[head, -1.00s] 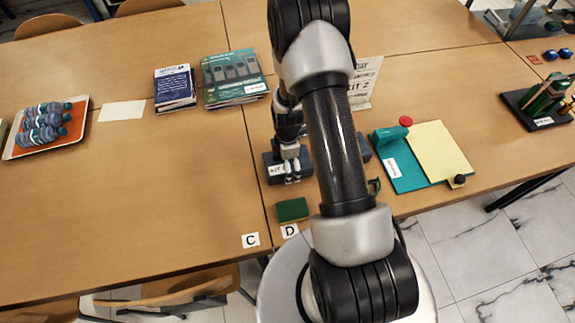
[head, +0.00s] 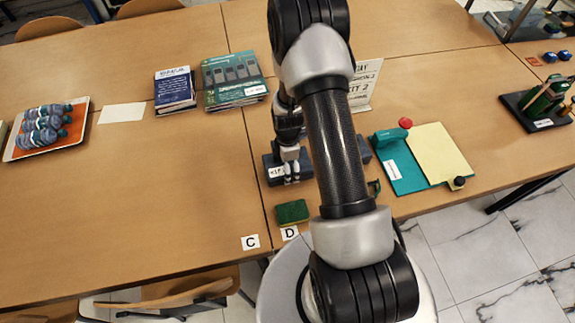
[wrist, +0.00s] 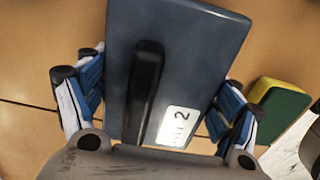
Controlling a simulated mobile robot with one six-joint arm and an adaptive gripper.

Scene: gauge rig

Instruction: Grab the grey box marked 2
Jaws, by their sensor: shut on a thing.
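The grey box marked 2 (wrist: 180,60) fills the middle of the wrist view. It is blue-grey, with a black handle-like bar and a white label reading 2. My gripper (wrist: 158,108) has its blue-lined fingers on both sides of the box and is shut on it. In the head view the box (head: 269,168) stands on the table near the front edge, with my gripper (head: 289,166) down at it. The head view does not show clearly whether it touches the table. My arm hides part of this area.
A green and yellow sponge (head: 292,211) lies just in front of the box, near the label D. Another dark grey thing (head: 363,149) is partly hidden behind my arm. A teal board (head: 400,172) lies to the right.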

